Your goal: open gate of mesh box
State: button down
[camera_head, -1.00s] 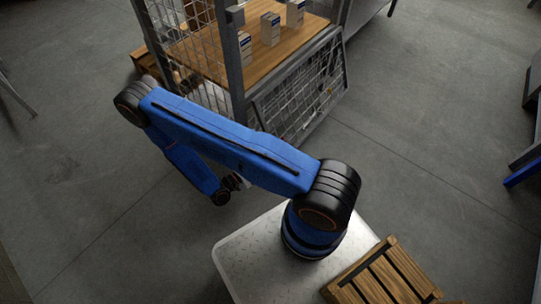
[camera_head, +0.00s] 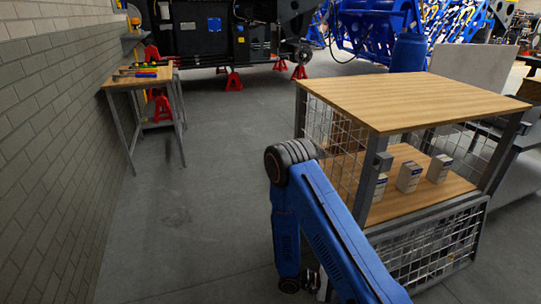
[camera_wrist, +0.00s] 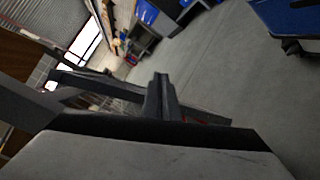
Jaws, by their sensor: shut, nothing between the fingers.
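The mesh box (camera_head: 300,110) is a metal-framed cage with a wooden top and a wooden shelf, standing at the right in the head view. Its front above the shelf is open. A framed mesh panel, which looks like the gate (camera_head: 425,250), hangs down below the shelf's front edge. My gripper is low at the bottom of the head view (camera_head: 314,283), left of the box and apart from the gate. In the wrist view its dark fingers (camera_wrist: 161,97) are together and empty.
Several small white boxes (camera_head: 409,177) stand on the shelf. A workbench (camera_head: 140,82) with tools stands by the brick wall (camera_head: 50,130). Red jack stands (camera_head: 233,82) are at the back. The floor (camera_head: 210,180) left of the box is clear.

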jog(key=s+r+m+g+y, duration=0.35)
jog(key=r+y, duration=0.55)
jog(key=r, duration=1.3)
jog(key=s+a+r+t+y, duration=0.1)
jog(key=s+r+t+y, duration=0.3)
jog(key=s+r, duration=0.3)
jog(key=s+a+r+t+y, duration=0.2)
jog(key=s+r+t+y, duration=0.2)
jog(key=r, duration=0.9)
jog(key=shift+s+t, duration=1.35)
jog(key=shift+s, duration=0.25)
jog(key=shift+a+m, duration=0.15)
jog(key=shift+m, duration=0.1)
